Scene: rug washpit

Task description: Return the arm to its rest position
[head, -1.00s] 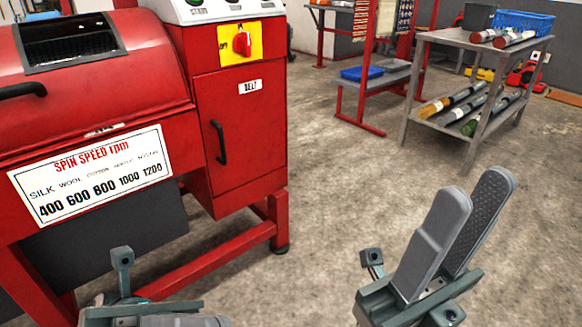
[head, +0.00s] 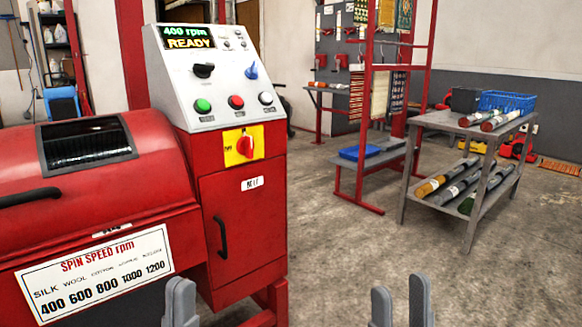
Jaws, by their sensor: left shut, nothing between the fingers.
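My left gripper (head: 180,303) shows at the bottom edge, in front of the red spin machine (head: 130,235). Its fingers are together with nothing between them. My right gripper (head: 402,303) shows at the bottom, right of centre. Its two grey fingertips point up with an empty gap between them. The rest of both grippers and both arms is cut off below the frame. Neither gripper appears to touch anything.
The machine's sloped control panel (head: 220,75) reads 400 rpm READY. A grey trolley (head: 462,125) with rolled rugs and a blue basket (head: 503,102) stands right. A red rack (head: 372,195) stands behind. The concrete floor (head: 330,240) between is clear.

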